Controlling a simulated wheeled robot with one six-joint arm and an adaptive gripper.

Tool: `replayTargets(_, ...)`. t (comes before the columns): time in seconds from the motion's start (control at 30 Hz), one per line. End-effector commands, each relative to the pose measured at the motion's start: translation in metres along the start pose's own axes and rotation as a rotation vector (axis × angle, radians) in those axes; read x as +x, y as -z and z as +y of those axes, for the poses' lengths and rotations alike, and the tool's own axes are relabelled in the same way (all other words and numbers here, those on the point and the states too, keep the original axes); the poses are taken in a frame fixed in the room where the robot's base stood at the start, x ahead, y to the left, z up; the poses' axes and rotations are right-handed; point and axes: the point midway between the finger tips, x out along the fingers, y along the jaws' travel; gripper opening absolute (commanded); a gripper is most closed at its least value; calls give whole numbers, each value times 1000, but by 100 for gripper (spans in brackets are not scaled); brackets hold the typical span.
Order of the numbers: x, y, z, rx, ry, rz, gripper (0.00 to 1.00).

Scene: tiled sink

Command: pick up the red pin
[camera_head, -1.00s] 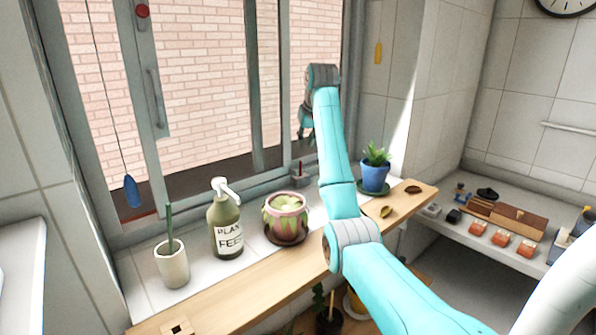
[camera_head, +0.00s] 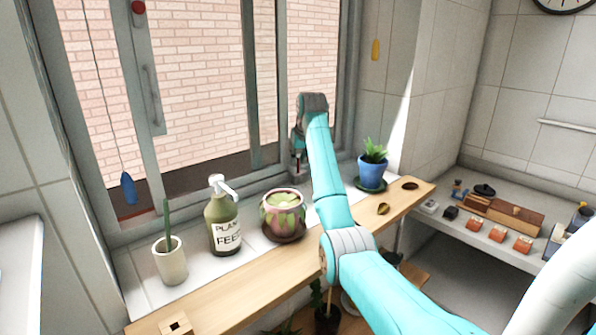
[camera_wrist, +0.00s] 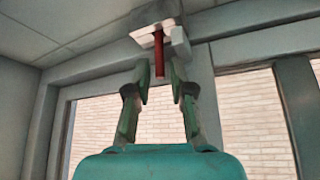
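The red pin (camera_wrist: 158,55) is a thin red rod. In the wrist view its one end sits in a pale block (camera_wrist: 152,27) and its free end points toward my gripper (camera_wrist: 160,80). My gripper is open, with one green-grey finger on each side of the pin's line. The pin's free end reaches about between the fingertips, with a gap on both sides. In the head view my gripper (camera_head: 298,150) points down at the window side of the sill. The pin and block are small and partly hidden there.
A blue plant pot (camera_head: 372,170) stands right of my arm. A pink-green pot (camera_head: 283,222), a plant feed bottle (camera_head: 222,220) and a pale cup (camera_head: 170,262) stand to the left. The window frame (camera_head: 265,85) is close behind my gripper.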

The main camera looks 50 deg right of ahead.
Motion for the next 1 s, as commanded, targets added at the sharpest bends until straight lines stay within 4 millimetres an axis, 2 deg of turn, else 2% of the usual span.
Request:
replayTargets(0.1,0,0,0,0,0,0,20)
replayTargets(0.2,0,0,0,0,0,0,0)
replayTargets(0.67,-2,1,-1,0,0,0,0)
replayTargets(1.0,-18,12,-13,-4,3,0,0)
